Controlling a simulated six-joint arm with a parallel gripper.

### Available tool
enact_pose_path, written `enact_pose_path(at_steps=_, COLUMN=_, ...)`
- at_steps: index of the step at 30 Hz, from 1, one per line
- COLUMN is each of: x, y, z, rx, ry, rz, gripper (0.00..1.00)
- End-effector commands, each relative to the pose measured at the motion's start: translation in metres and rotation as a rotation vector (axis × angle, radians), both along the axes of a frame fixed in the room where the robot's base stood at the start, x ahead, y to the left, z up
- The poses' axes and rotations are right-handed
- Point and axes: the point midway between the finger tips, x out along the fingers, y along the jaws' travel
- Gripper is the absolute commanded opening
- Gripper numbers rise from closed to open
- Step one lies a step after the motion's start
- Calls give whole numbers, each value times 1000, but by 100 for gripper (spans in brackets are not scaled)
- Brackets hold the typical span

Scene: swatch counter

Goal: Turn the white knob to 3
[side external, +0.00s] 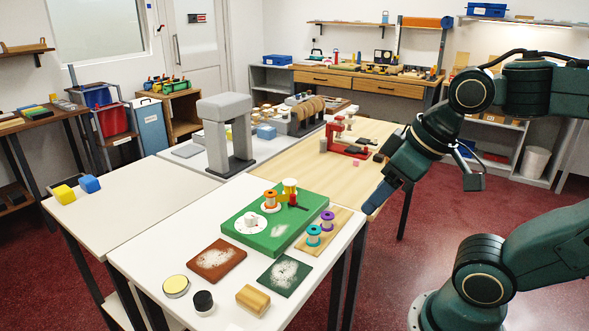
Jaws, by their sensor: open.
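The white knob (251,219) stands up from a pale round dial on the green board (238,236), near the board's left end. Any numbers or pointer mark on it are too small to read, so its setting cannot be told. My gripper (377,199) is open and empty, pointing down and left. In the picture it is well to the right of the knob and touches nothing that I can see.
The board also carries an orange spool (270,201) and a red-handled part (294,200). Purple and teal spools stand on a wooden strip (331,225) at its right. Brown (216,261) and green (284,275) swatches, a tin (176,286) and a wood block (253,299) lie in front.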

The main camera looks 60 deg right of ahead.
Motion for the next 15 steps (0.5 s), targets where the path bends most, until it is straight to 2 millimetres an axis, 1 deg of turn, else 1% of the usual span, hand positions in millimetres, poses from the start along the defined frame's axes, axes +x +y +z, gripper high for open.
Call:
enact_pose_path(at_steps=5, x=7, y=0, z=3, rx=-6, ry=7, rz=15, gripper=55)
enact_pose_path(at_steps=8, x=17, y=1, z=7, rx=-13, ry=16, rz=39, gripper=55)
enact_pose_path(at_steps=11, x=31, y=0, z=11, rx=-23, ry=28, rz=72, gripper=55)
enact_pose_path(at_steps=15, x=58, y=-1, z=17, rx=-39, ry=48, rz=134, gripper=55)
